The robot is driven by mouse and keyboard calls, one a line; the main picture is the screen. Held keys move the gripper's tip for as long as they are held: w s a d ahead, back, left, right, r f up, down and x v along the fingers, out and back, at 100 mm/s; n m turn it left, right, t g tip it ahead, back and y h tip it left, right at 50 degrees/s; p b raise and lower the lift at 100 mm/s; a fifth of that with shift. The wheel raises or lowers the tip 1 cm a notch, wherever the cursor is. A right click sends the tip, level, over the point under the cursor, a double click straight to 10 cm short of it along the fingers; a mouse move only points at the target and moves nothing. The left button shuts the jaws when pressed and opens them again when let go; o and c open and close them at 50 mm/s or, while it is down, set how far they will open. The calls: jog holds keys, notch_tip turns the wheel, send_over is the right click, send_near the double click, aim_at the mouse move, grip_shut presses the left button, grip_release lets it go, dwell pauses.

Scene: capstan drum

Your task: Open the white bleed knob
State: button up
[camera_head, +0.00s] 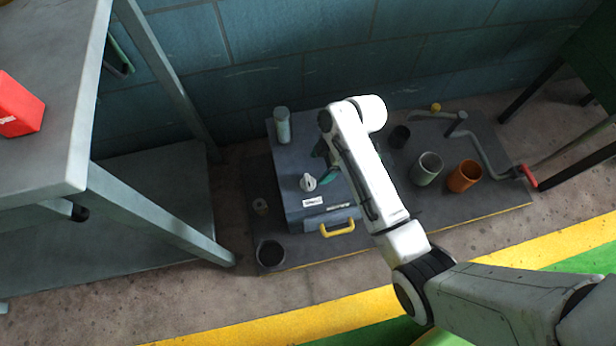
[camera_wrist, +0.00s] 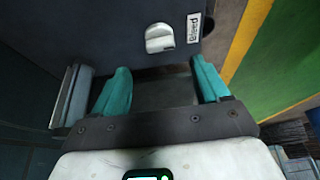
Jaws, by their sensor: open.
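The white bleed knob (camera_head: 308,182) sits on the top of a dark box (camera_head: 290,160), beside a small white label (camera_head: 313,201). In the wrist view the knob (camera_wrist: 159,38) is ahead of my gripper, and the label (camera_wrist: 193,28) next to it reads "bleed". My gripper (camera_wrist: 160,80) is open, its two teal fingers apart with nothing between them. The knob lies beyond the fingertips, roughly midway between them, and is not touched. In the head view my gripper (camera_head: 328,168) shows only in part, right of the knob; my arm hides the rest.
A yellow handle (camera_head: 337,228) is on the box front. A grey cylinder (camera_head: 282,125) stands at its back left corner. Right of my arm stand a grey cup (camera_head: 426,168), an orange cup (camera_head: 464,176) and a crank with a red grip (camera_head: 527,176). A grey table (camera_head: 60,110) is at left.

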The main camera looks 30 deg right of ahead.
aim_at(309, 180)
jog(key=b+x, duration=0.2)
jog(key=x, duration=0.5)
jog(key=shift+a+f+b, duration=0.15)
jog(key=shift+f+b, duration=0.2)
jog(key=shift+b, duration=0.05)
jog(key=c, duration=1.1)
jog(key=shift+o, duration=0.2)
